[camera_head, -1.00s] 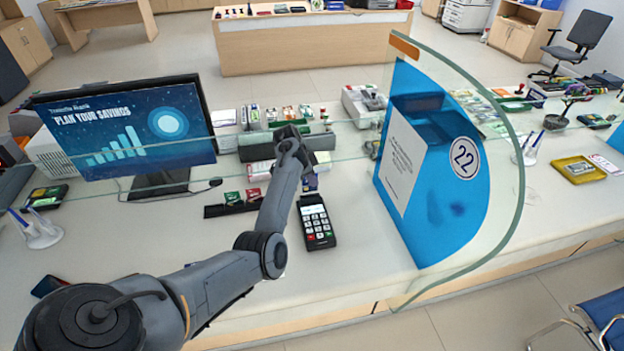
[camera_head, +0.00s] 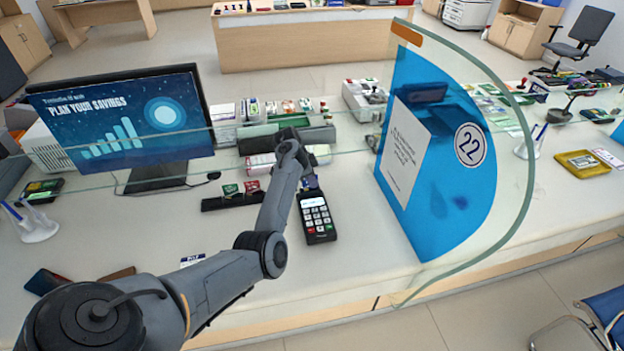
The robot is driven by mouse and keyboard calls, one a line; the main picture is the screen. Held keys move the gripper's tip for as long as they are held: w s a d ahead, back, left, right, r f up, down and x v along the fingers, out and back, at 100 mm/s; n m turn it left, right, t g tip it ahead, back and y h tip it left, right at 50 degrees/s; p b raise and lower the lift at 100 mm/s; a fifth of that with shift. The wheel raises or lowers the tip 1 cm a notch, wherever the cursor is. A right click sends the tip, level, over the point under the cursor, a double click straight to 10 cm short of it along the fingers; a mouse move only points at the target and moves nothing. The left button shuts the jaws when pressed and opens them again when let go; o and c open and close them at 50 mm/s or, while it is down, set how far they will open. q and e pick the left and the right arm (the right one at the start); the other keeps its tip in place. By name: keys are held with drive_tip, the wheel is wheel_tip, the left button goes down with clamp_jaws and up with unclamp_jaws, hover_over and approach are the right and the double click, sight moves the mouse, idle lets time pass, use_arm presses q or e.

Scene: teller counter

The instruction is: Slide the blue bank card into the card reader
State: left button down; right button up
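The card reader (camera_head: 317,219) is a dark handheld terminal with a lit screen and keypad, lying on the counter right of my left forearm. A small blue patch at its far end, which looks like the blue bank card (camera_head: 311,183), sits just below my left gripper (camera_head: 305,168). Whether the card touches the reader's slot is too small to tell. The gripper points down over the far end of the reader; its fingertips are mostly hidden, so their opening is unclear. A black card rack (camera_head: 218,204) with a green and a red card stands to the left. My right gripper is out of view.
A curved glass screen (camera_head: 525,190) and a blue panel marked 22 (camera_head: 455,205) stand right of the reader. A monitor (camera_head: 125,130) stands at the left. Stationery and boxes line the counter behind. The counter right of the reader, up to the panel, is clear.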

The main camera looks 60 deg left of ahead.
use_arm(q)
drive_tip(key=shift+f, duration=0.1)
drive_tip(key=c, duration=1.2)
unclamp_jaws()
drive_tip(key=shift+c, duration=0.2)
drive_tip(key=shift+r+p, duration=3.5)
drive_tip(key=shift+p, duration=0.25)
